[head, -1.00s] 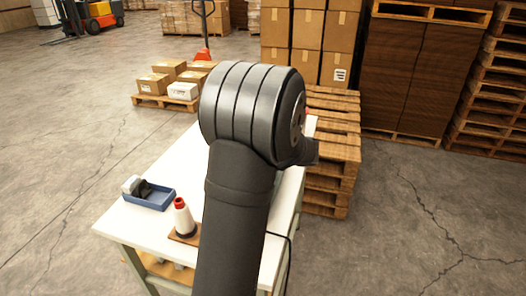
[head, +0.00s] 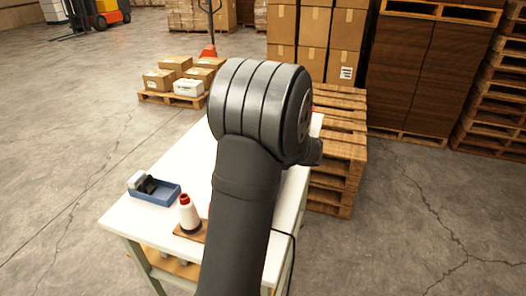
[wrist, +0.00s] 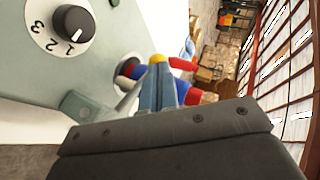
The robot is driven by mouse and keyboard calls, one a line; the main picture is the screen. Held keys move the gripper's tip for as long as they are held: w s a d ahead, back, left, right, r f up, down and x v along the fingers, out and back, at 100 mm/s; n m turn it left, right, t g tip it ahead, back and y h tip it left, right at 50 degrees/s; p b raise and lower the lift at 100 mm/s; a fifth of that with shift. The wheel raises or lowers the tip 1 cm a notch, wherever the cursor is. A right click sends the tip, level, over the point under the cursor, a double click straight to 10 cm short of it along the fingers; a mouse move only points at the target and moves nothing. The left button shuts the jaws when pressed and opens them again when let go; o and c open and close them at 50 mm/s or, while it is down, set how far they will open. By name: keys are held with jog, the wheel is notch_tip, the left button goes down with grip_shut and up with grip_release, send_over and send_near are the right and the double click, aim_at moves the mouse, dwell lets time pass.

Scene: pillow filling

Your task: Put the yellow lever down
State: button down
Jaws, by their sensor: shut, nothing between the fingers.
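In the wrist view, a small yellow piece (wrist: 157,58), likely the yellow lever's end, shows at the tips of my gripper. Most of the lever is hidden, and I cannot tell its tilt or whether the fingers touch it. My gripper (wrist: 159,68) is shut and empty, its bluish fingers pointing up the picture from the dark body below. A red bar (wrist: 183,63) lies just right of the tips. In the head view my arm hides the gripper and the lever.
A pale machine panel with a black dial (wrist: 73,22) marked 1, 2, 3 is at upper left. Wooden pallets (head: 335,180) stand close behind.

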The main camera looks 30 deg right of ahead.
jog(key=shift+s+d+r, duration=0.1)
jog(key=shift+s+d, duration=0.45)
jog(key=shift+s, duration=0.05)
jog(key=r+v, duration=0.1)
jog(key=v, duration=1.2)
jog(key=shift+a+r, duration=0.2)
jog(key=shift+a, duration=0.05)
jog(key=x, duration=0.9)
jog(key=f+x, duration=0.1)
jog(key=x, duration=0.3)
jog(key=shift+d+f, duration=0.2)
jog(key=shift+w+a+f, duration=0.1)
jog(key=shift+w+a, duration=0.4)
jog(key=shift+w, duration=0.1)
